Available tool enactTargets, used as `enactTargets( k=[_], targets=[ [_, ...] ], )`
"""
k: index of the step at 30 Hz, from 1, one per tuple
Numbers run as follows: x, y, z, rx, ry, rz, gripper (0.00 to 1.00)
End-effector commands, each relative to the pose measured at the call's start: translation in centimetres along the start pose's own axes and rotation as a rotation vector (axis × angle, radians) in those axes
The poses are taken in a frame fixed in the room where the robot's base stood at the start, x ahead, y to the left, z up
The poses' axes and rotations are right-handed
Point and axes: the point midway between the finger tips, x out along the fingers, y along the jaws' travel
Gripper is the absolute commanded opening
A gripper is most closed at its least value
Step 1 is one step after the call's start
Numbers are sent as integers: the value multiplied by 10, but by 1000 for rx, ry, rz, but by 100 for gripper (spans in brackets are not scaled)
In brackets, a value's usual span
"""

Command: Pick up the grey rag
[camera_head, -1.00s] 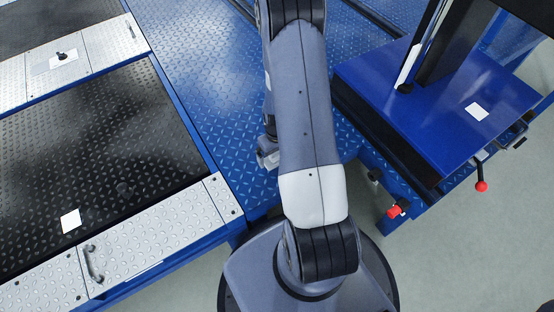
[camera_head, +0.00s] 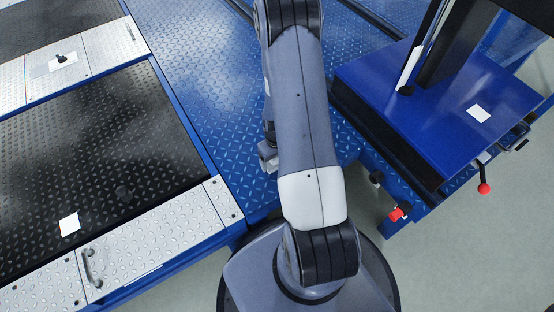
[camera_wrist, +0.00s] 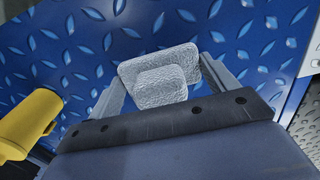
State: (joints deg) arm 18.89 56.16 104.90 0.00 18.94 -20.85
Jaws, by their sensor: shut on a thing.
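The grey rag (camera_wrist: 160,68) is a pale, textured bundle at the top middle of the wrist view. It sits between the two fingers of my gripper (camera_wrist: 158,80), which is shut on it. Blue diamond plate shows behind the rag; I cannot tell whether the rag touches it. In the head view my arm covers most of the area around the gripper, and the rag is not clearly seen there.
A yellow cylindrical part (camera_wrist: 28,122) is close at the left in the wrist view. In the head view, a blue cabinet (camera_head: 440,105) with red-tipped levers (camera_head: 484,188) stands at the right. Black plates with silver edging (camera_head: 150,240) lie at the left.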

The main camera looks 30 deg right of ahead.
Motion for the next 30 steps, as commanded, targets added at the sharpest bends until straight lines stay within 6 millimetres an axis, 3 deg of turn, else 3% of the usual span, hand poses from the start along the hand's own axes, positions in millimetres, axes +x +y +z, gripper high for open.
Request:
enactTargets(
  k=[7, 19, 30],
  targets=[
    [-15, 0, -1, 0, 3, 1, 58],
    [-89, 0, -1, 0, 3, 1, 58],
    [-100, 0, 0, 0, 0, 0, 58]
  ],
)
